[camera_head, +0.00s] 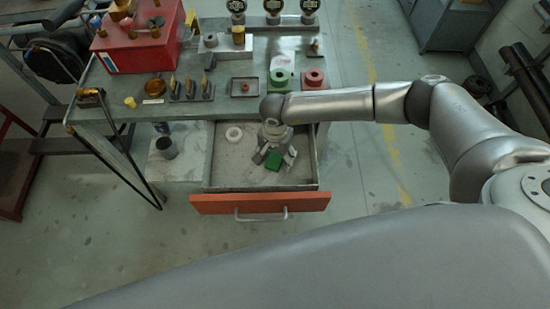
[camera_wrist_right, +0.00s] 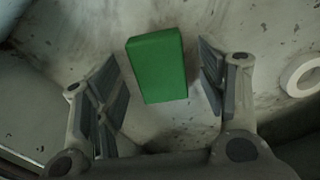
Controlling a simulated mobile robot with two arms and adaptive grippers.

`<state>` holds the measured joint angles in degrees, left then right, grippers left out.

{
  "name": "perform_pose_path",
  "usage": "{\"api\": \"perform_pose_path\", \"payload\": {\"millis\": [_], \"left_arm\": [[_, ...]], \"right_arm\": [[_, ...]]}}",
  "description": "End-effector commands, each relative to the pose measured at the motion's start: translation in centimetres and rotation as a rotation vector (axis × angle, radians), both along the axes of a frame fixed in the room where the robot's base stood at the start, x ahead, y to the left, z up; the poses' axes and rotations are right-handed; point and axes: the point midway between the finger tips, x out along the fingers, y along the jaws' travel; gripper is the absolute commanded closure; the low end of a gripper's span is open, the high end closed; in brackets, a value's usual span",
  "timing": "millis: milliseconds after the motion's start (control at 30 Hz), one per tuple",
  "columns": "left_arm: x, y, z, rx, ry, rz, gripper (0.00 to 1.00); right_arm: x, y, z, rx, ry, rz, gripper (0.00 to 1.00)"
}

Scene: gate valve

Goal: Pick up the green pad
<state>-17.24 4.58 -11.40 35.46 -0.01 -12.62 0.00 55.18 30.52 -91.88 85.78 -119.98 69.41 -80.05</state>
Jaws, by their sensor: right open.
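The green pad (camera_head: 273,161) is a small green block lying in the open drawer (camera_head: 222,178). In the right wrist view the green pad (camera_wrist_right: 158,66) lies between the spread fingers, nearer the far end of them. My right gripper (camera_head: 276,158) reaches down into the drawer from above and is open around the pad. In the right wrist view the open right gripper (camera_wrist_right: 160,85) shows a gap on both sides of the pad. I cannot tell how high the fingertips are above the drawer floor. My left gripper is not in view.
A white ring (camera_head: 234,134) lies in the drawer beside the pad. The drawer's orange front (camera_head: 260,203) has a metal handle. The workbench (camera_head: 245,68) above holds a red box (camera_head: 138,50), green and red parts and gauges. A grey cup (camera_head: 166,147) stands left of the drawer.

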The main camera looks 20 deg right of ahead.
Motion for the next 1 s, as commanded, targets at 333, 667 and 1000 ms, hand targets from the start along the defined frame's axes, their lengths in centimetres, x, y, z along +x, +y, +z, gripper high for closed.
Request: {"api": "perform_pose_path", "payload": {"millis": [333,667,1000], "left_arm": [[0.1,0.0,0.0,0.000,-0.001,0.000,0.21],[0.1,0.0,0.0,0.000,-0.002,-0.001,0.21],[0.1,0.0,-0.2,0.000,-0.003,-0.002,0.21]], "right_arm": [[0.0,0.0,0.0,0.000,0.000,0.000,0.71],[0.0,0.0,0.1,0.000,0.000,-0.001,0.76],[0.2,0.0,3.5,0.001,-0.005,0.001,0.76]]}}
